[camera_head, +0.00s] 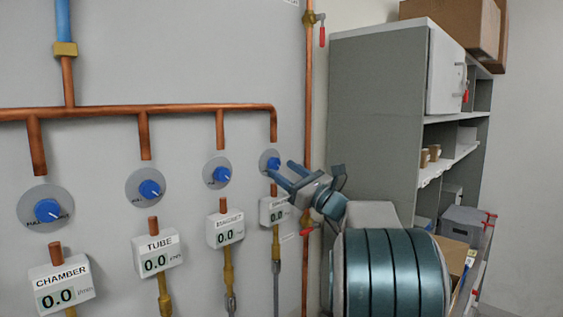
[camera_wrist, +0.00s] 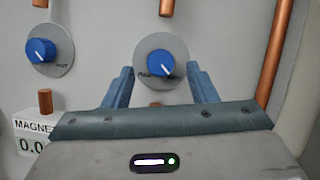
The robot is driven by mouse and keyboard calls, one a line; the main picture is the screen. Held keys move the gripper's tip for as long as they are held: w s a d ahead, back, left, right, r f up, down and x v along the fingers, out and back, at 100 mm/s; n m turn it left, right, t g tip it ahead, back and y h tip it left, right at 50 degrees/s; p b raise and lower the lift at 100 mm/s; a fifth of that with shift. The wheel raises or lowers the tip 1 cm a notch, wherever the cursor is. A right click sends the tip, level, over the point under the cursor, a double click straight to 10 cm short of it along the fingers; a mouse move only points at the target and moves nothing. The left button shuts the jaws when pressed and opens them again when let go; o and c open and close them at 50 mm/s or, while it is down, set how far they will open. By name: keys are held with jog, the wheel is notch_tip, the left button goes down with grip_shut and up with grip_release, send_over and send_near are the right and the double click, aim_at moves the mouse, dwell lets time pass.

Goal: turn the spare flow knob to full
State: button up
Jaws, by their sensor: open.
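The spare flow knob (camera_head: 273,163) is a blue knob with a white pointer line on a grey round plate, the rightmost of the row on the wall panel. In the wrist view the knob (camera_wrist: 160,64) sits ahead of my gripper (camera_wrist: 163,80), roughly centred between the two blue fingers. Its pointer line points to the lower right. My gripper (camera_head: 282,170) is open and empty, close to the knob; I cannot tell whether a finger touches it. The spare display (camera_head: 274,210) below is partly hidden by my gripper.
Other blue knobs stand to the left: magnet (camera_head: 221,174), tube (camera_head: 149,189) and chamber (camera_head: 47,210). A vertical copper pipe (camera_head: 309,90) runs just right of the spare knob. A grey shelf unit (camera_head: 375,110) with boxes stands further right.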

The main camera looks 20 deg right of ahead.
jog(key=shift+x, duration=1)
jog(key=c, duration=1)
